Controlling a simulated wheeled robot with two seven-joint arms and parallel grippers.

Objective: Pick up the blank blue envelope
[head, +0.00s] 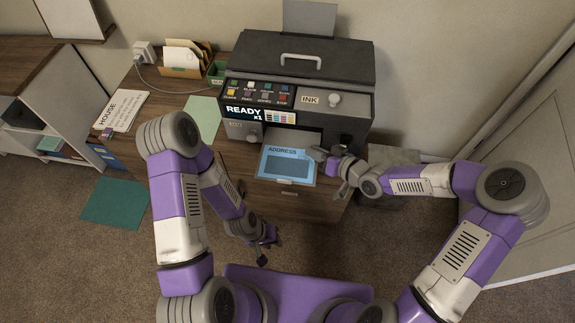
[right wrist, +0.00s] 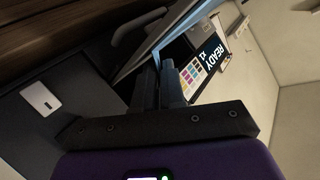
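A light blue panel (head: 272,172) marked ADDRESS, with a darker blue rectangle (head: 287,166) on it, lies at the front of the printer. I cannot tell whether this is the blank envelope or a surface bearing it. My right gripper (head: 322,156) is at its right edge. In the right wrist view the two fingers (right wrist: 160,78) are close together by a pale sheet-like edge (right wrist: 165,38); whether they pinch it is unclear. My left gripper (head: 268,250) hangs low in front of the desk, fingers apart and empty, away from the panel.
A dark printer (head: 300,85) reading READY x1 stands behind the panel. A pale green sheet (head: 203,115), a HOUSE card (head: 121,110) and a holder of envelopes (head: 185,58) are on the desk to the left. A wastebin-like grey object (head: 385,190) stands right of the desk.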

